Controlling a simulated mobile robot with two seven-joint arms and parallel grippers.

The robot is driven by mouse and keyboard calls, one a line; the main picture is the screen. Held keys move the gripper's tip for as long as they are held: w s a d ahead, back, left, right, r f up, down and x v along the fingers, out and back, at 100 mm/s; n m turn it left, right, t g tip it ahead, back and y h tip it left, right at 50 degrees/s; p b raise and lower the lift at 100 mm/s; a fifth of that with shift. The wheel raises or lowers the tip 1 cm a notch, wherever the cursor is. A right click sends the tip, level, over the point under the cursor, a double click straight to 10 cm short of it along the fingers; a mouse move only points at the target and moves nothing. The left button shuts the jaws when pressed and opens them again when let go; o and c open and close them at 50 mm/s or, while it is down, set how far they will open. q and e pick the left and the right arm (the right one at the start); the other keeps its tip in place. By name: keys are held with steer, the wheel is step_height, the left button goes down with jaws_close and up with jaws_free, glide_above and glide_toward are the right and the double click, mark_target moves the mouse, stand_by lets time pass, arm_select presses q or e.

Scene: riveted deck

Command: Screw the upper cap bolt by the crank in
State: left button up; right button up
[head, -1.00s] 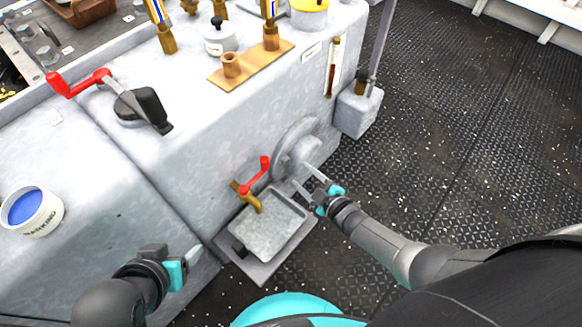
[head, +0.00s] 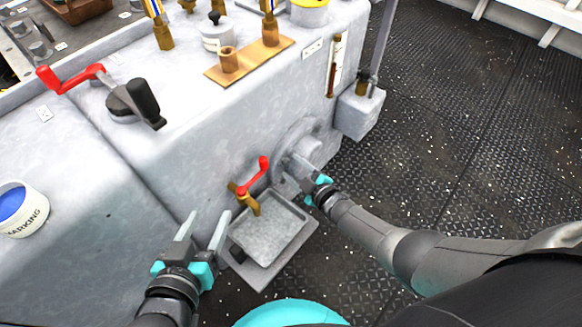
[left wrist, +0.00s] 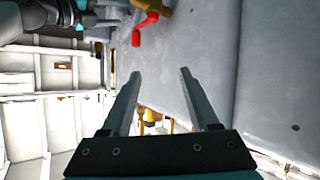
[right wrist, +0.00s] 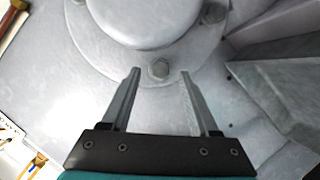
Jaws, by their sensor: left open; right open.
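A round grey flanged cap (head: 302,148) sits low on the engine block's end, by the tray. The right wrist view shows its flange with a hex bolt (right wrist: 158,69) near the middle, a second bolt (right wrist: 213,12) at upper right and part of another at the top left edge. I cannot tell which is the upper one. My right gripper (right wrist: 160,73) is open, its fingertips on either side of the middle bolt in the picture; contact is unclear. My left gripper (head: 209,213) is open and empty, in front of the block left of the tray.
A red-handled brass valve (head: 250,185) stands above a grey drip tray (head: 268,232). A white tub (head: 22,210) is at left. The dark deck at right is clear.

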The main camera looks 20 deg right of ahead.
arm_select(q)
steer(key=shift+d+r+t+h+b, duration=0.45)
steer(key=shift+d+r+t+h, duration=0.15)
steer(key=shift+d+t, duration=0.35)
arm_select(e)
steer(key=shift+x, duration=0.8)
arm_select(q)
steer(key=shift+a, duration=0.1)
arm_select(e)
steer(key=shift+c, duration=0.2)
jaws_close()
